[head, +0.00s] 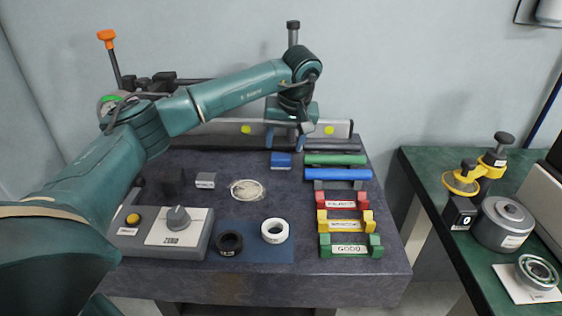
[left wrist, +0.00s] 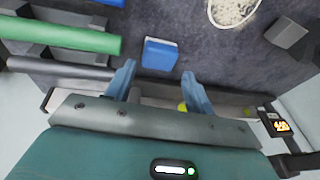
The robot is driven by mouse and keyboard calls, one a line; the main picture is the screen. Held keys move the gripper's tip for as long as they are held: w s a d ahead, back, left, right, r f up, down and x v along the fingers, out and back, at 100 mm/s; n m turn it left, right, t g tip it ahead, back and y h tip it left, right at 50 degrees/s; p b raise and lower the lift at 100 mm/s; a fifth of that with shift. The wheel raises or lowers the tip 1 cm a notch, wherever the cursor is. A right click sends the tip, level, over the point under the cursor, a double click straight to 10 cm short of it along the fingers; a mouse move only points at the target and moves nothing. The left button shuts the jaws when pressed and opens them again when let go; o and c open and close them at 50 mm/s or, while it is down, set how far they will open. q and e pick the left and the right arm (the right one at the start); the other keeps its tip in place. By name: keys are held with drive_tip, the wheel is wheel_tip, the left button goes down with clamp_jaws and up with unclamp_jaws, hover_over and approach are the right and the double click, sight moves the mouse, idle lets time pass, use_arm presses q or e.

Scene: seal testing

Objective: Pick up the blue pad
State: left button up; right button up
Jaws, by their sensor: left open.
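The blue pad (head: 281,160) is a small blue block lying on the dark table at the back, near the coloured bars. It also shows in the left wrist view (left wrist: 160,54), just beyond and between my fingertips. My left gripper (head: 287,140) is above and close to the pad in the head view, pointing down. In the left wrist view its two blue fingers (left wrist: 158,76) are spread apart, with nothing between them. The pad looks free of the fingers. My right gripper is in neither view.
Green (head: 335,160) and blue (head: 338,174) bars lie right of the pad. Red, yellow and green labelled holders (head: 350,246) stand in front of them. A pale coil (head: 247,190) and a grey block (head: 205,180) lie left. A grey rail (head: 230,132) runs behind.

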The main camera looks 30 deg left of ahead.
sight(282, 156)
use_arm(q)
drive_tip(key=x, duration=0.5)
drive_tip(key=shift+w+f, duration=0.1)
drive_tip(key=shift+c, duration=0.5)
drive_tip(key=c, duration=0.5)
